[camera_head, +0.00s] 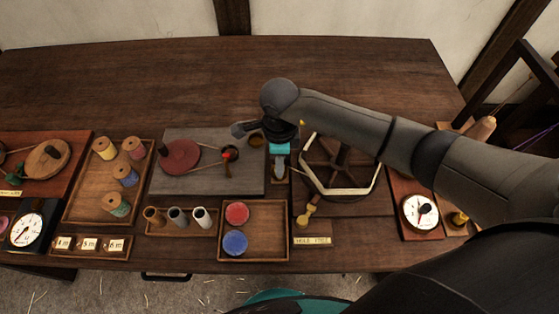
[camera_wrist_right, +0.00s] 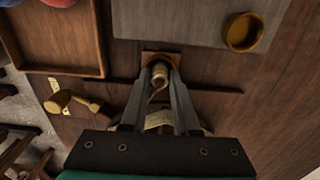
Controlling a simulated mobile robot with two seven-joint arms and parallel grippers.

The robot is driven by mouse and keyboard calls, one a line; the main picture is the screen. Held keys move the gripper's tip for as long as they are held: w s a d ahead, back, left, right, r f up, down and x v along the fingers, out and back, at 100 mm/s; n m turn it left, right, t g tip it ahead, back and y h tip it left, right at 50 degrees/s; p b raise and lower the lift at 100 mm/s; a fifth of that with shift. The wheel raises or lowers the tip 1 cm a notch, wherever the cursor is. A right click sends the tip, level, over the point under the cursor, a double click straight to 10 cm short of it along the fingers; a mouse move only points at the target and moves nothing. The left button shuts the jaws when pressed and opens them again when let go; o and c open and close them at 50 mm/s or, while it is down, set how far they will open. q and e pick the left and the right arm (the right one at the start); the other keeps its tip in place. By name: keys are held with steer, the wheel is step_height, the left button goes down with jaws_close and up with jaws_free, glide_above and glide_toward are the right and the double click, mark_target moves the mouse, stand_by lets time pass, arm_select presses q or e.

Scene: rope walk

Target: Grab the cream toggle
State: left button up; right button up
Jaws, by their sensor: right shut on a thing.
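My right gripper (camera_head: 280,172) points down over the middle of the table, right of the grey board. In the right wrist view the fingertips (camera_wrist_right: 160,68) close together on a small pale tan piece (camera_wrist_right: 158,82), most likely the cream toggle. It stands at a small square wooden block (camera_wrist_right: 148,57). The fingers hide its sides, and its full shape is unclear. In the head view the gripper covers it. My left gripper is not in view.
A tray with red and blue discs (camera_head: 284,237) lies just in front of the gripper. A hexagonal cream frame (camera_head: 352,191) and a small mallet (camera_head: 308,209) are to the right. A round ochre dish (camera_wrist_right: 243,32) is behind. The back of the table (camera_head: 150,75) is clear.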

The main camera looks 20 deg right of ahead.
jaws_close()
step_height(320, 180, up, 8)
steer(key=p, duration=0.6)
